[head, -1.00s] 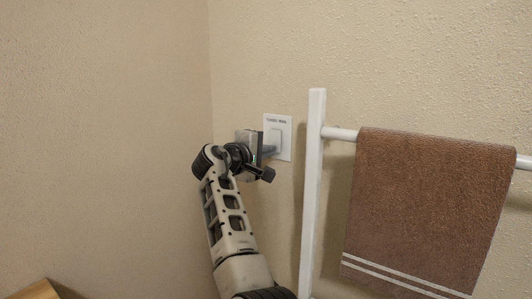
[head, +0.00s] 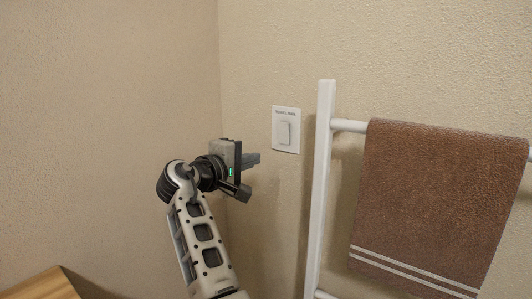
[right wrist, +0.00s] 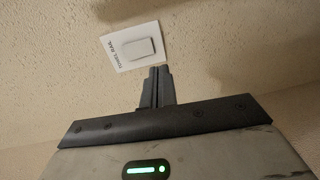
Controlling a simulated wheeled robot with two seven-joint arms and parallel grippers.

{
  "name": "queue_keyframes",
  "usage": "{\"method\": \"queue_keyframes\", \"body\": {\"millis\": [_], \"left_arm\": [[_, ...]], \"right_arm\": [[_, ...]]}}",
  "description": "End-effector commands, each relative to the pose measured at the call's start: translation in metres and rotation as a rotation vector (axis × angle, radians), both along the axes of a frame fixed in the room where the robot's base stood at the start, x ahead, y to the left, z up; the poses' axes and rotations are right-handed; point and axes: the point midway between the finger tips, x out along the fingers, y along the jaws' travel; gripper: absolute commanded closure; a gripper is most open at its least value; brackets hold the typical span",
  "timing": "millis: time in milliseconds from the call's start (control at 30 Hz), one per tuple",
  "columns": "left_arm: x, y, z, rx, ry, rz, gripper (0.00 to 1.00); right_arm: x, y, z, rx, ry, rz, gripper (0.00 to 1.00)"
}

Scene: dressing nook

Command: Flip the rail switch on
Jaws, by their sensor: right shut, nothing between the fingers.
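The rail switch (head: 285,131) is a white wall plate with a rocker, labelled "TOWEL RAIL", on the beige wall left of the towel rail. It also shows in the right wrist view (right wrist: 138,48), just beyond the fingertips. I cannot tell which way the rocker is set. My right gripper (head: 255,158) is shut and empty, to the left of and slightly below the switch plate, apart from it. Its closed fingers also show in the right wrist view (right wrist: 160,72). My left gripper is out of view.
A white towel rail (head: 322,180) stands right of the switch, with a brown towel (head: 430,200) hanging over its bar. A wooden surface (head: 42,287) shows at the bottom left.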

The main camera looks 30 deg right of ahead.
Motion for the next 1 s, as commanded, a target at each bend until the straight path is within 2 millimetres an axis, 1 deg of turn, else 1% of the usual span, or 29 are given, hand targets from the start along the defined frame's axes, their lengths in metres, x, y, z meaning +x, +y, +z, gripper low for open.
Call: {"method": "queue_keyframes", "body": {"millis": [33,100,200,300,533,833,867,933,967,1000], "left_arm": [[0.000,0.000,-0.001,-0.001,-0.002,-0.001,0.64],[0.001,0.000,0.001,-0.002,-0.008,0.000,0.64],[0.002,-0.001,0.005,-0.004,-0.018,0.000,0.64],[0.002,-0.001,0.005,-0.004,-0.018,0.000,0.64],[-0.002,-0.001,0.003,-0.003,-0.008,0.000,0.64],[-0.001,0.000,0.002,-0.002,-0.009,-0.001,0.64],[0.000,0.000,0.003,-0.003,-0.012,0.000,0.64],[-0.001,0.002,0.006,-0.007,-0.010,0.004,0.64],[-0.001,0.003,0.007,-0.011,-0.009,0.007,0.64],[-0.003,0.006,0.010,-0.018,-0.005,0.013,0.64]], "right_arm": [[-0.003,0.010,-0.003,0.000,0.000,0.003,1.00],[-0.007,0.019,-0.003,0.001,0.000,0.001,1.00],[-0.011,0.029,-0.004,0.000,0.001,0.001,1.00],[-0.013,0.033,-0.004,0.000,0.001,-0.001,1.00],[-0.013,0.035,-0.004,-0.001,0.000,-0.001,1.00],[-0.013,0.034,-0.004,0.000,0.000,0.000,1.00],[-0.013,0.033,-0.006,0.001,0.001,0.002,1.00],[-0.011,0.030,-0.015,0.011,0.002,0.023,1.00],[-0.010,0.027,-0.023,0.020,0.003,0.038,1.00],[-0.008,0.022,-0.037,0.037,0.001,0.069,1.00]]}}
